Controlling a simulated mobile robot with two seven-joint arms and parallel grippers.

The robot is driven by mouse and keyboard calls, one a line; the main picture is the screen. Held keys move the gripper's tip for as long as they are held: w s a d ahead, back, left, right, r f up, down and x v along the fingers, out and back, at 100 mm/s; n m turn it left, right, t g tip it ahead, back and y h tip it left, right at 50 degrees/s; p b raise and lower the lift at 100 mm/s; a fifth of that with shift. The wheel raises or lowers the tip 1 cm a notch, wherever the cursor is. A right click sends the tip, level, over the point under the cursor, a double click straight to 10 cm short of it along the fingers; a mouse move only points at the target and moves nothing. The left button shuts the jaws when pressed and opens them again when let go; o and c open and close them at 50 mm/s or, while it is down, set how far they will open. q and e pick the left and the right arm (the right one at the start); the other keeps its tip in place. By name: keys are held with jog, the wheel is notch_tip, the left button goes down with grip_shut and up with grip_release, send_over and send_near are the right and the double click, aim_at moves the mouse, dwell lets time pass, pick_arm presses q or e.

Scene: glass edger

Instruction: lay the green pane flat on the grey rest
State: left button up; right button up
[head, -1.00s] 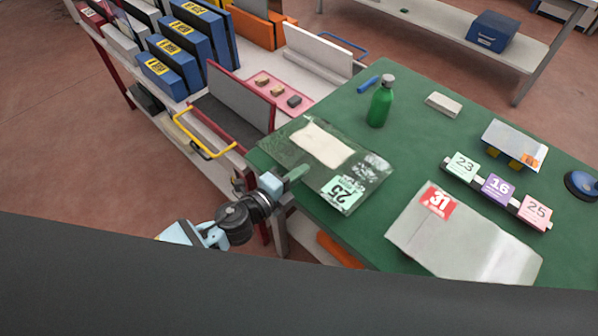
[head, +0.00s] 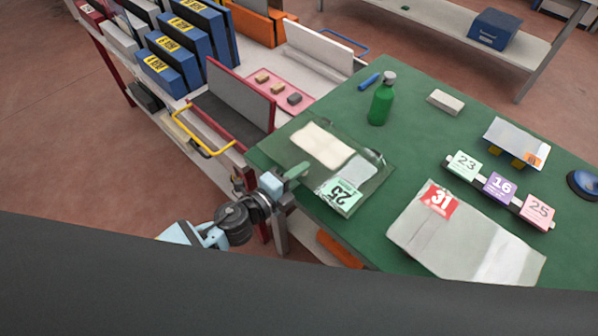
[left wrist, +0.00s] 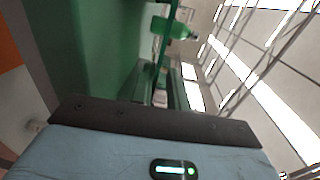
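The green pane (head: 372,187) is a clear greenish sheet with a green 25 label, at the near left part of the green table. A pale flat pad (head: 323,145) shows within its outline; I cannot tell whether this is the grey rest, and no other rest stands out clearly. My left gripper (head: 297,171) is at the pane's near left edge. In the left wrist view, its fingers (left wrist: 162,88) point towards a thin green strip that looks like the pane edge-on. Whether they press on it is unclear. My right gripper is out of view.
A green bottle (head: 381,100) stands behind the pane. A pane labelled 31 (head: 460,245) lies to its right. A row of number cards (head: 500,187), a small pane on yellow supports (head: 513,138) and a pale block (head: 444,102) occupy the right side. A cart (head: 290,75) adjoins the table's left.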

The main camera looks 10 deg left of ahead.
pick_arm(q)
jog(key=shift+o, duration=1.1)
jog(key=shift+f, duration=0.1)
jog(key=shift+b+v, duration=0.3)
jog(key=shift+v, duration=3.65)
jog(key=shift+w, duration=0.1)
